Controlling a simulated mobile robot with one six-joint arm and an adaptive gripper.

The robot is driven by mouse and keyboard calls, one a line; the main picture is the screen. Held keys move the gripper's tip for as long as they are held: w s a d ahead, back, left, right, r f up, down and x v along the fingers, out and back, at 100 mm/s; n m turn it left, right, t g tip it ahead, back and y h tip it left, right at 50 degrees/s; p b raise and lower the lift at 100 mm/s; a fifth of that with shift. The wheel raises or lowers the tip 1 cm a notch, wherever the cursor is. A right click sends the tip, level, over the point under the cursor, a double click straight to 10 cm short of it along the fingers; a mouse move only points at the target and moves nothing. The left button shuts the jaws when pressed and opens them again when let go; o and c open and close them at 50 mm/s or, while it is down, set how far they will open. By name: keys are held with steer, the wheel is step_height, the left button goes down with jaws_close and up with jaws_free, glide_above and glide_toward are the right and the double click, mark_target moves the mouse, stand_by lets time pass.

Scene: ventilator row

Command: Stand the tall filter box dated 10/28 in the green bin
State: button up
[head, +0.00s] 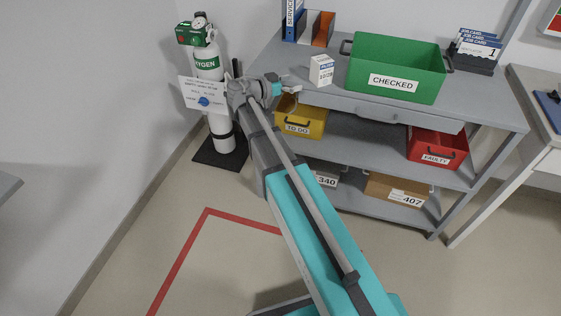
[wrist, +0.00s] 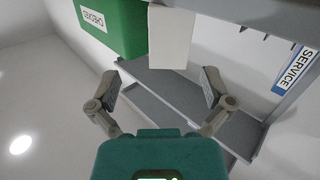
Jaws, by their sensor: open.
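The white filter box (head: 321,72) stands upright on the grey top shelf, left of the green bin. Its label appears to read 10/28. The green bin (head: 372,62), labelled CHECKED, stands on the same shelf. My gripper (head: 287,86) is at the shelf's left front, left of the box and apart from it. In the wrist view my gripper (wrist: 160,84) is open and empty. The plain white box (wrist: 171,38) shows beyond the gap between its fingers, with the green bin (wrist: 122,28) beside it. The bin's inside floor is mostly hidden in the wrist view.
A file holder (head: 316,28) with a blue SERVICE binder (head: 292,18) stands behind the box. Job cards (head: 478,46) stand right of the bin. Yellow TO DO (head: 301,117) and red FAULTY (head: 437,147) bins sit below. An oxygen cylinder (head: 222,132) stands left.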

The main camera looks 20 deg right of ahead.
steer(key=s+a+f+n+g+y, duration=0.2)
steer(key=s+f+n+y, duration=0.6)
steer(key=s+f, duration=0.4)
steer(key=s+a+f+n+g+y, duration=0.1)
steer(key=s+a+f+n+y, duration=0.4)
steer(key=s+a+n+y, duration=0.2)
steer(key=s+a+y, duration=0.1)
steer(key=s+a, duration=0.1)
steer(key=s, duration=0.1)
steer(key=shift+s+a+y, duration=0.15)
steer(key=shift+y, duration=0.25)
